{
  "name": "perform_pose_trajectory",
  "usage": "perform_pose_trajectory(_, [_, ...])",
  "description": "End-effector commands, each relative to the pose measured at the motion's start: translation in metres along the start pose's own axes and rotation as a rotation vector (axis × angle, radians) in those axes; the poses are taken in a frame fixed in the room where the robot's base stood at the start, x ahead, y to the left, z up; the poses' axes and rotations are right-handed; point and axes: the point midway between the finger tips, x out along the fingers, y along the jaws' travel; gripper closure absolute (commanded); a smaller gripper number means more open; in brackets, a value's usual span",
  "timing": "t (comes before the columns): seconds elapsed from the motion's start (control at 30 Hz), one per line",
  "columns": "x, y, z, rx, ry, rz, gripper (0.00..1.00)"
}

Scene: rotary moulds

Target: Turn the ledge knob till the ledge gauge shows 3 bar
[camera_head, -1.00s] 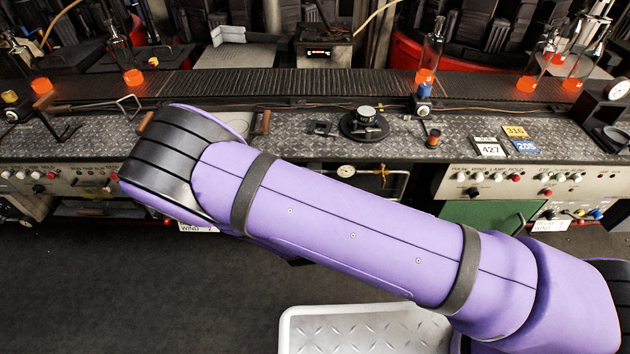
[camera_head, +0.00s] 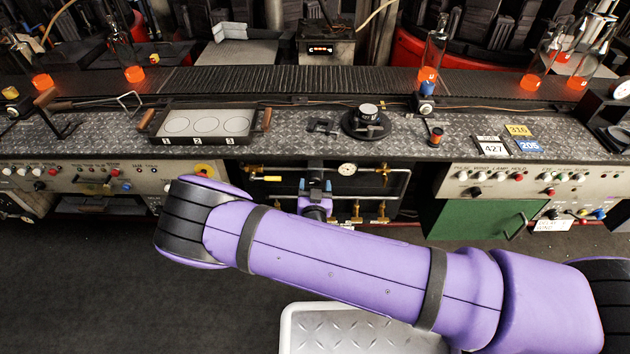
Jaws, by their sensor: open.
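A small round white gauge (camera_head: 347,169) sits in the dark recess under the front edge of the bench, among brass pipes. Its needle is too small to read. Several brass valve fittings (camera_head: 357,211) show low in the recess. My gripper (camera_head: 315,185) is in front of the recess, left of and slightly below the gauge. It is open, pointing away from me toward the pipes, and I see nothing between its blue-tipped fingers. Whether it touches anything there I cannot tell. Which part is the ledge knob is unclear; my gripper and arm cover part of the recess.
On the bench stand a tray with three pale discs (camera_head: 163,135), a black round base with a silver-topped knob (camera_head: 367,113) and number plates (camera_head: 492,149). Control panels (camera_head: 490,180) flank the recess. A green panel (camera_head: 478,217) is right of it. Glowing bottles (camera_head: 429,60) stand behind.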

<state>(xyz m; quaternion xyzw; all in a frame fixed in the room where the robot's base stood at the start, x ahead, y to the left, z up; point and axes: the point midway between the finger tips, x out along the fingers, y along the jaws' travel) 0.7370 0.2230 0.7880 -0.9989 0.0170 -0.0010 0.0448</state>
Motion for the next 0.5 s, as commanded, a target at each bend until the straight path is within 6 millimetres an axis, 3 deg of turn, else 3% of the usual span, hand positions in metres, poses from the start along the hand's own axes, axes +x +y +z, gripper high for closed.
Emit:
perform_pose_trajectory(0.2, [0.021,0.000,0.000,0.001,0.000,0.000,0.31])
perform_pose_trajectory(0.5, [0.025,0.000,0.000,0.000,0.000,0.000,0.31])
